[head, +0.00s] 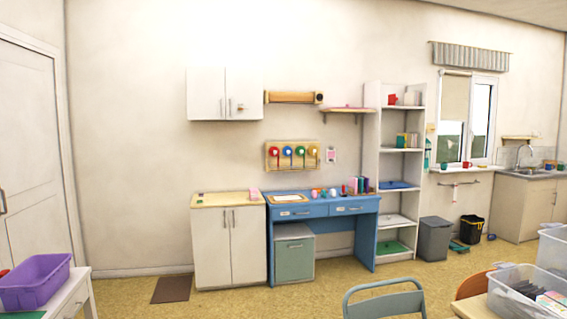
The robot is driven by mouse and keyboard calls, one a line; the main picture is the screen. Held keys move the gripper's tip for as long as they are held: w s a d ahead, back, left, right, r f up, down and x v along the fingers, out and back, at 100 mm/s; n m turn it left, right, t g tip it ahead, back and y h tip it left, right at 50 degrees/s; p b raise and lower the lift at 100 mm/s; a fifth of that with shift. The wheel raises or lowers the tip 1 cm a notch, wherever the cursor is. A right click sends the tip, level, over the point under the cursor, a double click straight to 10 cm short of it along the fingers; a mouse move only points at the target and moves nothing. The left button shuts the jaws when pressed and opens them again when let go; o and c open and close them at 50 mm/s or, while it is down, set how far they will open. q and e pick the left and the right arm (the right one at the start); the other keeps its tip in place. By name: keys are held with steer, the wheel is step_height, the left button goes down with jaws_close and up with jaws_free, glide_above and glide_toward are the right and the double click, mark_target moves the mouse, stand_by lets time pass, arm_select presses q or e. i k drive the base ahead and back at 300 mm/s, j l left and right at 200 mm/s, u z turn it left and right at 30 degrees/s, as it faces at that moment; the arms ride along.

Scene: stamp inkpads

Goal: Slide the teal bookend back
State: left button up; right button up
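I cannot single out the teal bookend with certainty at this distance. A small group of upright books (356,186) stands at the right end of the blue desk (325,209), with a narrow teal or green edge among them. Another small upright group (406,140), with yellow and green-teal colours, stands on a shelf of the tall white shelving unit (371,140). Neither of my grippers is in view.
A grey-green chair (384,303) stands in front. A table at lower right holds clear bins (520,288). A purple bin (35,286) sits on a white table at lower left. A white cabinet (228,245) adjoins the desk. Open floor lies before the desk.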

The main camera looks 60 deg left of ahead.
mark_target(400, 142)
steer(key=u, duration=1.7)
